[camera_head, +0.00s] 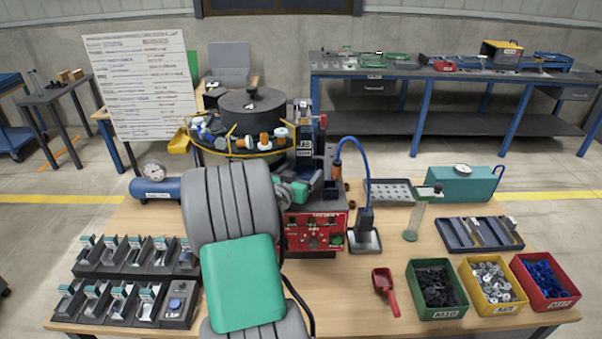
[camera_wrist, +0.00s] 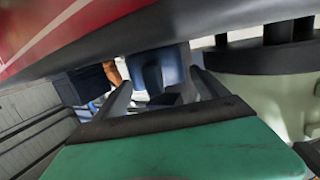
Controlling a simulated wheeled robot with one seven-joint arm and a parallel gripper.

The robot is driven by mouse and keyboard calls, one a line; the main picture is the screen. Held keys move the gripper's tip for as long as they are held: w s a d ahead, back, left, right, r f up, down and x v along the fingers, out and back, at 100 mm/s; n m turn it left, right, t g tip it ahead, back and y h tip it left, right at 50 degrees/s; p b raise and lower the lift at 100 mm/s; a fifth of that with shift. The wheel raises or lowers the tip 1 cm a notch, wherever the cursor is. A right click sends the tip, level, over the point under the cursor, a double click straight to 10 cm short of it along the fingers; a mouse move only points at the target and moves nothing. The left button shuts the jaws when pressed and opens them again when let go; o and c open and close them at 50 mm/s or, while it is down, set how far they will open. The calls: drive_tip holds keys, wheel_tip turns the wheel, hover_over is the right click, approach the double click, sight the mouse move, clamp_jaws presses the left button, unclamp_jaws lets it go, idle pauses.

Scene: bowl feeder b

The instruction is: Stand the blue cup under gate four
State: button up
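A dark blue rounded thing (camera_wrist: 160,70), perhaps the blue cup, shows in the wrist view at and beyond my fingertips. My gripper (camera_wrist: 163,80) has its two dark fingers apart, one at each side of the blue thing's lower part. I cannot tell whether they touch it. In the head view my arm hides most of my gripper, which is near the front of the bowl feeder (camera_head: 252,105). The gates and their numbers cannot be made out, so gate four is not identified.
A red control panel (camera_head: 316,232) is close to my wrist. A black stand with a blue hose (camera_head: 366,190) is to its right. Green, yellow and red bins (camera_head: 436,308) sit at the front right. A red scoop (camera_head: 385,290) lies on the table. Black racks (camera_head: 135,258) fill the left.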

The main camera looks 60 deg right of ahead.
drive_tip(key=shift+r+p, duration=0.3)
drive_tip(key=shift+p, duration=0.1)
drive_tip(key=shift+r+p, duration=0.5)
drive_tip(key=shift+p, duration=0.2)
drive_tip(key=a+b, duration=0.1)
drive_tip(key=a, duration=0.3)
drive_tip(key=a+r+b, duration=0.1)
drive_tip(key=a, duration=0.3)
drive_tip(key=s+a+b, duration=0.1)
drive_tip(key=a, duration=0.3)
drive_tip(key=shift+r+b, duration=0.15)
drive_tip(key=shift+b, duration=0.2)
drive_tip(key=w+a+f+n+t+y, duration=0.1)
drive_tip(key=w+a+f+n+y, duration=0.2)
drive_tip(key=a, duration=0.6)
drive_tip(key=w+a+f+n+t+y, duration=0.1)
drive_tip(key=w+a+n+t+y, duration=0.25)
drive_tip(key=a, duration=0.65)
drive_tip(key=w+a+f+n+g+y, duration=0.1)
drive_tip(key=w+a+f+n+y, duration=0.15)
drive_tip(key=w+a+y, duration=0.5)
drive_tip(key=s+a+n+y, duration=0.1)
drive_tip(key=s+a+n, duration=0.3)
drive_tip(key=a, duration=0.5)
drive_tip(key=s+a+r+n+g+y, duration=0.1)
drive_tip(key=s+a+n, duration=0.2)
drive_tip(key=a, duration=0.6)
drive_tip(key=shift+s+n, duration=0.4)
drive_tip(key=shift+n, duration=0.4)
